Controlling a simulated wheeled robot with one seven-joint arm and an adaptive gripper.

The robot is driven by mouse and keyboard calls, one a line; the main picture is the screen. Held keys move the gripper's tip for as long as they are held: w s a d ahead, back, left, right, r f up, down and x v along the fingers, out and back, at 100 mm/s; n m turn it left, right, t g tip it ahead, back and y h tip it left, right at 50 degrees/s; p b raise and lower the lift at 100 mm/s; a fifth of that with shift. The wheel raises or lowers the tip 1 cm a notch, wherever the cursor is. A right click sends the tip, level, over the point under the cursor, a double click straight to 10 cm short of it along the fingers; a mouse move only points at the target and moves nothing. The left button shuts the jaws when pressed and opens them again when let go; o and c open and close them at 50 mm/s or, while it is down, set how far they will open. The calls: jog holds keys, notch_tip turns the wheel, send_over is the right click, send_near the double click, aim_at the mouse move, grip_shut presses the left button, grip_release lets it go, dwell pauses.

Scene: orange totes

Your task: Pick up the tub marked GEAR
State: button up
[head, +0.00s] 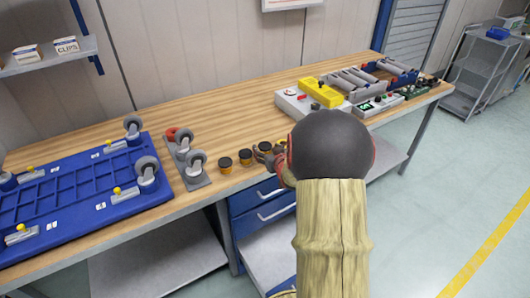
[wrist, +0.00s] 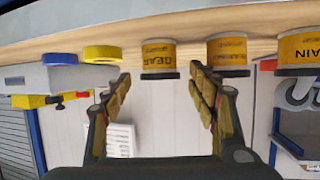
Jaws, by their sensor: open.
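The tub marked GEAR (wrist: 158,54) is a small yellow-orange tub with a dark lid; its lettering appears upside down in the wrist view. My gripper (wrist: 160,84) is open and empty, with one finger to either side of the tub's line and the tub just beyond the fingertips. In the head view my gripper (head: 274,158) is at the bench's front edge, partly hiding the tub that appears to be GEAR (head: 265,147). A similar tub (wrist: 227,50) stands beside it, and another tub (wrist: 299,47) reading "AIN" is farther right.
The wooden bench (head: 190,112) carries a blue tray (head: 75,195) and grey caster wheels (head: 197,160) left of the tubs. A grey box (head: 290,103) and yellow box (head: 322,92) stand to the right. Blue drawers (head: 262,195) sit below the front edge.

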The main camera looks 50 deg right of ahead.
aim_at(266, 148)
jog(key=b+x, duration=0.1)
jog(key=x, duration=0.2)
jog(key=shift+w+d+f, duration=0.15)
jog(key=shift+w+f, duration=0.05)
jog(key=shift+f, duration=0.05)
jog(key=shift+c, duration=1.1)
jog(key=shift+r, duration=0.1)
jog(key=c, duration=1)
